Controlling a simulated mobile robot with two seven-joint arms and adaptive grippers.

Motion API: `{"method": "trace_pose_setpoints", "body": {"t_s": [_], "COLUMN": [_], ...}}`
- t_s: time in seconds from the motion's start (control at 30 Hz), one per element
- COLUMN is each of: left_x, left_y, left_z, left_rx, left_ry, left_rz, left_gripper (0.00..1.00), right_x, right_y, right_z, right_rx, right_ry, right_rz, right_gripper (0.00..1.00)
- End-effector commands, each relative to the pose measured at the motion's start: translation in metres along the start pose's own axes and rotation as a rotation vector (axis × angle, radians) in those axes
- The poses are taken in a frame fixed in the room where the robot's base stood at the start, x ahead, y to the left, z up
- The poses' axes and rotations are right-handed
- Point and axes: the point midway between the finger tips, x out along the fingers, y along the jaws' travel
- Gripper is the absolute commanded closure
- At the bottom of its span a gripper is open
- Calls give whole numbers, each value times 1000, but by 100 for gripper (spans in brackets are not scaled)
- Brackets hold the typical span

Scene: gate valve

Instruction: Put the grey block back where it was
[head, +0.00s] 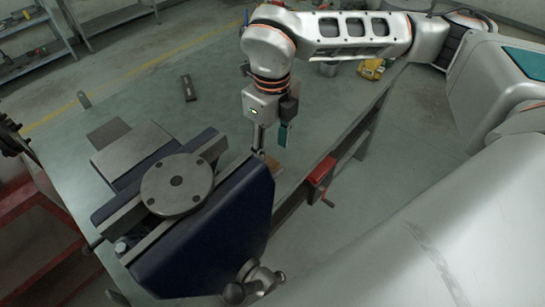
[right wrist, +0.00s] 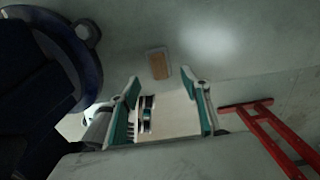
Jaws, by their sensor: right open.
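My right gripper (head: 272,148) points down over the bench, just right of the blue vise. In the right wrist view its two teal-lined fingers (right wrist: 165,98) stand apart with nothing held between them. A flat grey block (head: 132,149) lies on the bench left of the vise, beside a darker flat plate (head: 108,133). A small dark grey bar (head: 188,88) lies farther back. I cannot tell which of these is the grey block named. A small brown-topped piece (right wrist: 158,64) lies on the bench beyond the fingertips. My left gripper is not in view.
The blue vise (head: 215,240) carries a round grey flange (head: 177,185) on top. A red clamp (head: 322,172) sits at the bench's right edge. A yellow item (head: 371,69) lies near the far right corner. The bench (head: 150,100) is mostly clear toward the back.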

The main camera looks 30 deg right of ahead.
Motion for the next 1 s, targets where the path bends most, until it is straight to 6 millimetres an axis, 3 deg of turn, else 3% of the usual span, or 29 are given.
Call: {"method": "trace_pose_setpoints", "body": {"t_s": [0.03, 0.2, 0.4, 1.0], "left_x": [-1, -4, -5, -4], "left_y": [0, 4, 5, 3], "left_z": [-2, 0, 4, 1], "left_rx": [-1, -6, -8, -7], "left_ry": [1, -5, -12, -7], "left_rz": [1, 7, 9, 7], "left_gripper": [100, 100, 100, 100], "right_x": [-14, -43, -62, -64], "right_y": [0, 0, 0, 0], "right_z": [1, 1, 0, 0], "right_rx": [1, 0, 0, 0], "right_ry": [-6, -4, -1, 1], "right_rz": [-2, -1, -1, 0], "right_gripper": [53, 53, 53, 53]}}
